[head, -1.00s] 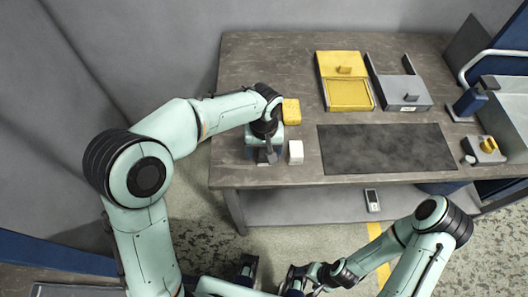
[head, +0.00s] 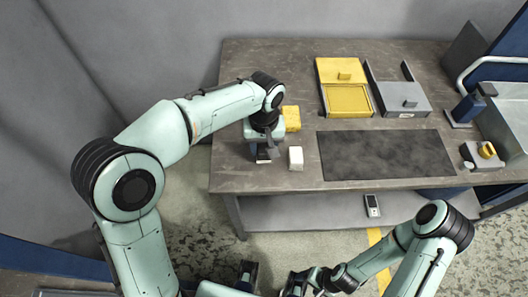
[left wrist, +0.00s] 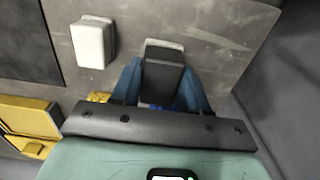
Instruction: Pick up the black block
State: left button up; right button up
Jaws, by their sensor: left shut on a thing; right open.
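The black block (left wrist: 162,78) is between the two blue fingers of my left gripper (left wrist: 160,88) in the left wrist view. It is dark with a pale far end. In the head view my left gripper (head: 264,150) is shut on it near the table's left front corner, and the arm and fingers hide most of the block. I cannot tell whether the block clears the tabletop. My right gripper (head: 272,276) is open and empty at the bottom of the head view, low in front of the table.
A white block (head: 296,158) stands just right of my left gripper, with a yellow block (head: 291,118) behind. A yellow box (head: 348,99), a grey tray (head: 404,104) and a dark mat (head: 385,155) lie further right on the table (head: 300,60).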

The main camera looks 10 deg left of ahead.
aim_at(264, 145)
pick_arm(q)
notch_tip(264, 145, up, 15)
jog(key=p, duration=0.2)
jog(key=shift+f+p, duration=0.15)
jog(key=shift+p, duration=0.2)
pick_arm(e)
jog(key=r, duration=0.1)
jog(key=w+r, duration=0.1)
jog(key=r, duration=0.1)
jog(key=shift+w+r, duration=0.1)
jog(key=shift+w, duration=0.15)
pick_arm(q)
jog(key=o, duration=0.5)
jog(key=c, duration=0.4)
